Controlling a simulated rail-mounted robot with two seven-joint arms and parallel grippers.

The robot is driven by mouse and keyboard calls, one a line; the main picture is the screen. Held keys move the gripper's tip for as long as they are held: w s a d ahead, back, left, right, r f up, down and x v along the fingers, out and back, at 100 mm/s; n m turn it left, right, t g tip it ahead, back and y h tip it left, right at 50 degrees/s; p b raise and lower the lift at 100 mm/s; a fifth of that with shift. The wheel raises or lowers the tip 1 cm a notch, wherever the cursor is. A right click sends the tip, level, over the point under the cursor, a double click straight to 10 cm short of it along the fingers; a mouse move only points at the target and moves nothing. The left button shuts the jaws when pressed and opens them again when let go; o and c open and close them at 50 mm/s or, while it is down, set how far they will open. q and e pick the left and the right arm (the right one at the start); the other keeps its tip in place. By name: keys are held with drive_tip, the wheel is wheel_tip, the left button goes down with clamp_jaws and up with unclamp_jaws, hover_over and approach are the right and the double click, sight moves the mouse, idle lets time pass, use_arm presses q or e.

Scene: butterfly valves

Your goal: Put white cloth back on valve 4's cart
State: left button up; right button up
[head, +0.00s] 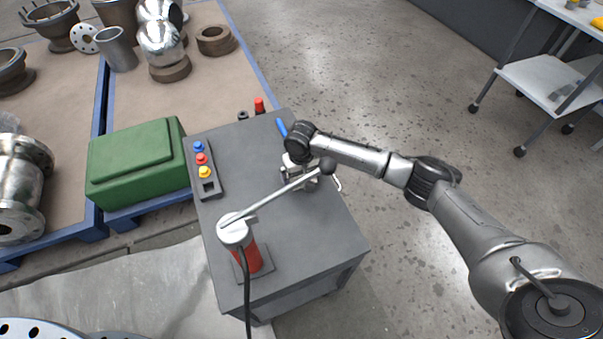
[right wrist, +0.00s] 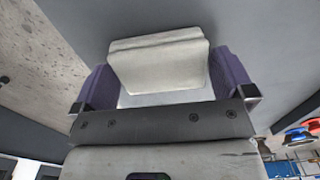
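The folded white cloth (right wrist: 160,65) fills the space between the purple-padded fingers of my right gripper (right wrist: 168,92) in the right wrist view. It touches both fingers, and the gripper looks shut on it. In the head view my right gripper (head: 298,172) is over the right side of the grey cart (head: 290,230), and the cloth is mostly hidden by the wrist and a lever. I cannot tell whether the cloth touches the cart top. My left gripper is not in view.
A red pump (head: 250,256) with a long silver lever (head: 270,198) stands on the cart, its black knob close to my right wrist. A button box (head: 204,172), a blue-handled item (head: 281,127) and a red-topped item (head: 259,105) are there too. A green box (head: 138,165) stands left.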

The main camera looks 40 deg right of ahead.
wheel_tip(320, 180, up, 12)
drive_tip(key=p, duration=0.4)
drive_tip(key=shift+r, duration=0.15)
idle(0.5)
